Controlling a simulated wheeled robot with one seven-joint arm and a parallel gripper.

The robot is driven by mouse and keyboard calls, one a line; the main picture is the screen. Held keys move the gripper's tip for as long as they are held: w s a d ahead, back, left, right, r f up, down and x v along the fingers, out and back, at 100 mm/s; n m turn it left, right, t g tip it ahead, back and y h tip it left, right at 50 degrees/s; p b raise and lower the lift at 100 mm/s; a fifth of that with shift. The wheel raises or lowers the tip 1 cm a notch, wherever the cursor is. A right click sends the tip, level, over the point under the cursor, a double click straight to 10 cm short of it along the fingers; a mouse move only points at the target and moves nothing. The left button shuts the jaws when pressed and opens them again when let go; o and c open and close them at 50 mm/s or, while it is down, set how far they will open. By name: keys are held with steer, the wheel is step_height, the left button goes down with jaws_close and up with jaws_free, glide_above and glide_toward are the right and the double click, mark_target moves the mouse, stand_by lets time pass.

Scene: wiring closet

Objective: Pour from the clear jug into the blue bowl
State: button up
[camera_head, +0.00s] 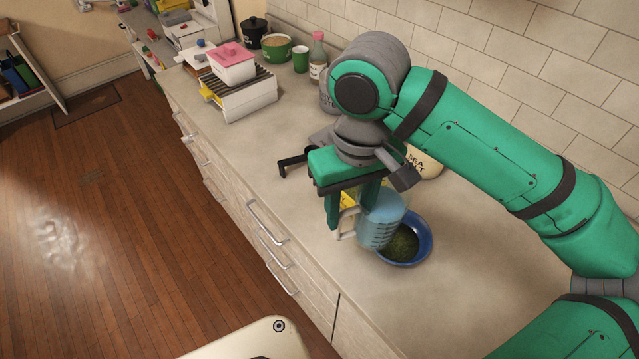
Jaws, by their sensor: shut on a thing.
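The clear jug (380,222) holds a light blue content and has measuring marks on its side. My gripper (347,212) is shut on the jug at its handle side, above the counter. The jug is at the left rim of the blue bowl (428,243) and partly overlaps it in the picture. I cannot tell whether they touch or how far the jug is tilted. The bowl stands on the counter and has dark green content inside. My gripper and wrist hide the top of the jug.
The counter (300,232) is bare to the left of the bowl and in front of it. A container marked "SEA" (425,163) stands behind my gripper. A bottle (318,55), green cup (300,60), green pot (276,47) and white appliance (238,95) stand further back.

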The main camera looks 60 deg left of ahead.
steer(key=s+a+f+m, duration=0.3)
steer(key=a+f+m, duration=0.15)
steer(key=a, duration=0.45)
steer(key=w+d+r+g+y, duration=0.2)
steer(key=w+g+y, duration=0.1)
steer(key=w+g, duration=0.2)
steer(key=shift+d+r+m, duration=0.35)
steer(key=shift+d+r, duration=0.05)
steer(key=shift+w+d+f+g+y, duration=0.3)
steer(key=shift+w+g+y, duration=0.15)
steer(key=shift+g, duration=0.25)
stand_by(0.3)
steer(key=shift+w+d+g+y, duration=0.35)
steer(key=shift+w+g+y, duration=0.2)
steer(key=shift+g, duration=0.35)
stand_by(2.0)
steer(key=s+t+h, duration=0.1)
steer(key=s+a+t, duration=0.1)
steer(key=t, duration=0.1)
steer(key=shift+a+r+h, duration=0.1)
steer(key=shift+r+h, duration=0.1)
steer(key=shift+h, duration=0.2)
